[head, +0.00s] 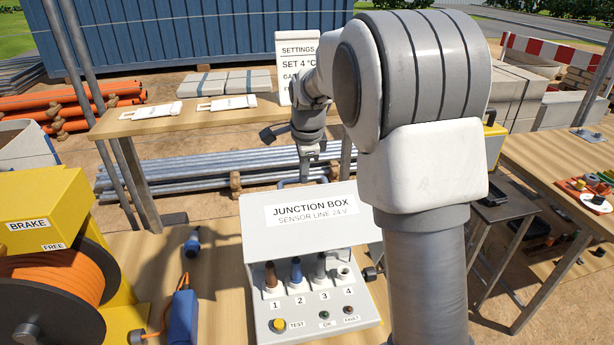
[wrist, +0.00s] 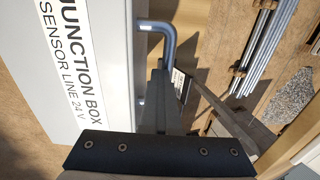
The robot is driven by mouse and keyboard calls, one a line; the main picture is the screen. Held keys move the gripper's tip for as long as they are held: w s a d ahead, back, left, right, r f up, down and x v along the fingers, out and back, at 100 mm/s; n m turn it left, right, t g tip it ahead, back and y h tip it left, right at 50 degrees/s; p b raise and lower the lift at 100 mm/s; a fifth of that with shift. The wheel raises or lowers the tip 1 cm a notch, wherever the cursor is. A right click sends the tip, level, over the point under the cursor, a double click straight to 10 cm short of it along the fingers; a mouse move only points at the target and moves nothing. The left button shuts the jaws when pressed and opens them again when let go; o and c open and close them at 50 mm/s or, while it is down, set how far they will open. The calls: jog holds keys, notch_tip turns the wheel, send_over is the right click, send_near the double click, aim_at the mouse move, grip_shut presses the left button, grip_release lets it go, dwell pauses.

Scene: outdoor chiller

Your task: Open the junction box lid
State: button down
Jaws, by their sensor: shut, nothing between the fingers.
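The junction box (head: 330,325) stands on the wooden table in the head view. Its pale lid (head: 275,232), labelled "JUNCTION BOX SENSOR LINE 24 V", is raised at the back, and the numbered sockets in front of it are exposed. The lid also fills the left of the wrist view (wrist: 105,110). A grey-blue bent handle (wrist: 160,28) sticks out from the lid's edge. My gripper (head: 305,172) is shut and empty, just beyond the lid's far edge. In the wrist view its fingers (wrist: 158,68) are right by the handle; I cannot tell whether they touch it.
A cable reel with an orange cable (head: 65,275) and a yellow frame stands at the left. Blue connectors (head: 185,318) lie left of the box. A shelf (head: 180,120) with white tags and a settings sign (head: 297,65) stands behind. Another table (head: 560,170) is at the right.

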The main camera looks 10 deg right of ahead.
jog(key=w+p, duration=0.2)
jog(key=w, duration=0.4)
jog(key=shift+f, duration=0.25)
jog(key=shift+w, duration=0.1)
jog(key=b+v, duration=0.1)
jog(key=v, duration=1.5)
jog(key=s+r+n+b, duration=0.1)
jog(key=s+r+n, duration=0.3)
jog(key=s, duration=0.6)
jog(key=s+f+n+t+b, duration=0.1)
jog(key=s+f+n, duration=0.5)
jog(key=s, duration=0.6)
jog(key=s+f+n+t+b, duration=0.1)
jog(key=s+f+n, duration=0.6)
jog(key=s, duration=0.5)
jog(key=shift+s+n, duration=0.3)
jog(key=shift+n, duration=0.3)
